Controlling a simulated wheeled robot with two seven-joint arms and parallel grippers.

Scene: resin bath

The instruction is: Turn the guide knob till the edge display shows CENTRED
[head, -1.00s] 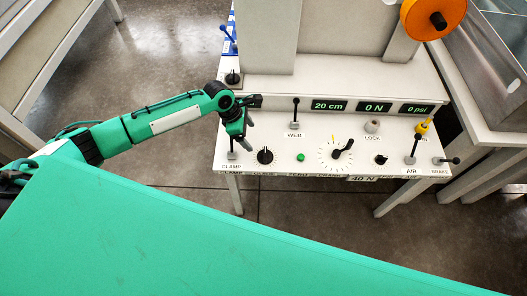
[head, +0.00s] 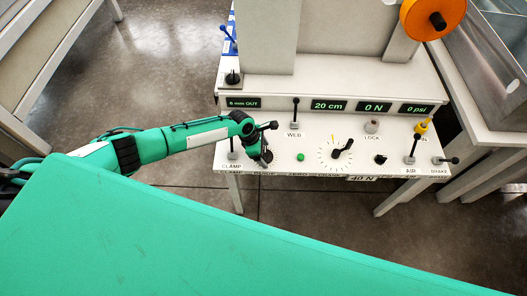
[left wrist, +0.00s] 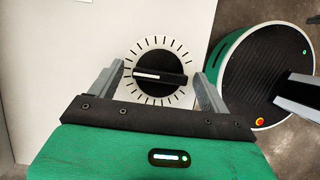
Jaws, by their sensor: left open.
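The guide knob (left wrist: 165,86) is a round black knob with a white pointer mark, inside a white dial ring with black ticks, seen in the left wrist view. The mark points left in that view. My left gripper (left wrist: 157,72) is open, with one finger on each side of the knob; I cannot tell whether they touch it. In the head view my left gripper (head: 265,152) is over the knob at the panel's front left and mostly hides it. The edge display (head: 243,103) on the panel's upright face reads "6 mm OUT". My right gripper is not in view.
The white panel (head: 315,143) also carries a clamp lever (head: 233,150) left of the gripper, a WEB lever (head: 295,112), a green button (head: 300,157) and a black dial pointer (head: 342,149) to its right. Other displays read 20 cm, 0 N and 0 psi.

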